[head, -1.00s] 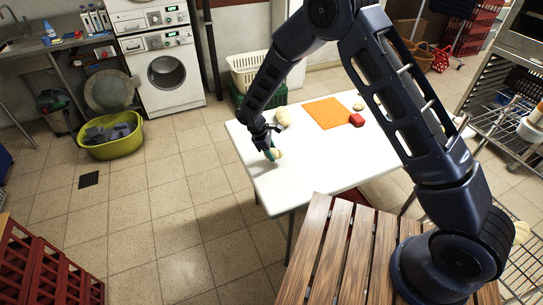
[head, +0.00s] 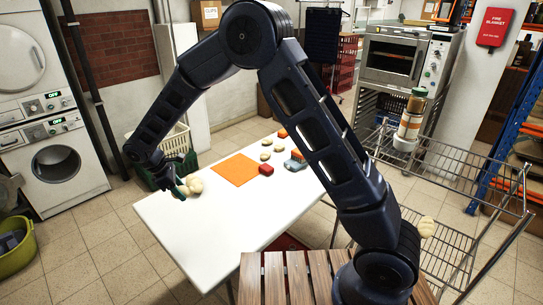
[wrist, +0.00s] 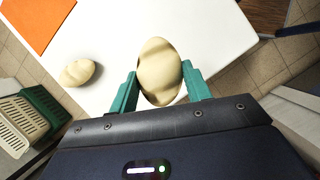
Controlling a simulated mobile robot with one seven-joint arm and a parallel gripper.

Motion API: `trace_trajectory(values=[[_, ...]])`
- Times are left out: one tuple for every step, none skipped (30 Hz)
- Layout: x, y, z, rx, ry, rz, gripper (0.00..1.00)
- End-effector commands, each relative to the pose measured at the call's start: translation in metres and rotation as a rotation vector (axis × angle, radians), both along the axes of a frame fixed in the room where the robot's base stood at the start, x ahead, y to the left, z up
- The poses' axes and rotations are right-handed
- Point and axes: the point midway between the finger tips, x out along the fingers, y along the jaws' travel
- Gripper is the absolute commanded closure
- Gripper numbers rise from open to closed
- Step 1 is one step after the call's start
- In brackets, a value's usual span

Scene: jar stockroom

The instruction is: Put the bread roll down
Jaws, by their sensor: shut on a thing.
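My gripper (head: 181,189) is at the left end of the white table (head: 215,215), its green fingers near the far edge. In the wrist view, my gripper (wrist: 158,90) is shut on a pale oval bread roll (wrist: 158,70), one finger on each side. White tabletop shows beyond it; whether the roll touches the table I cannot tell. A second pale roll (wrist: 77,73) lies on the table to the left in the wrist view. In the head view, pale rolls (head: 196,185) overlap beside my fingers, so held and loose are hard to separate.
An orange mat (head: 235,170) lies on the table, with a red block (head: 266,170) and several small items beyond it. The near part of the table is clear. A cream basket (head: 172,142) stands behind the table; a wire rack (head: 440,170) stands to the right.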

Motion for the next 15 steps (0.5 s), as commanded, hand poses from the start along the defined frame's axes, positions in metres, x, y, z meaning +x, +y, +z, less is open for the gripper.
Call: trace_trajectory(values=[[0.000,0.000,0.000,0.000,0.000,0.000,0.75],[0.000,0.000,0.000,0.000,0.000,0.000,0.75],[0.001,0.000,0.000,0.000,0.000,-0.001,0.75],[0.002,-0.001,0.001,0.000,-0.001,-0.004,0.75],[0.004,-0.002,0.001,0.000,0.000,-0.009,0.75],[0.008,-0.004,0.002,0.001,0.000,-0.017,0.75],[0.013,-0.006,0.003,0.000,-0.001,-0.027,0.75],[0.018,-0.009,0.004,0.001,-0.002,-0.037,0.75],[0.027,-0.014,0.006,0.000,-0.003,-0.056,0.75],[0.034,-0.018,0.008,0.000,-0.004,-0.073,0.75],[0.042,-0.023,0.010,-0.001,-0.005,-0.091,0.75],[0.055,-0.031,0.013,-0.001,-0.005,-0.119,0.75],[0.064,-0.037,0.015,0.000,-0.006,-0.140,0.75],[0.074,-0.044,0.017,0.000,-0.007,-0.163,0.75],[0.087,-0.054,0.020,-0.001,-0.008,-0.194,0.75]])
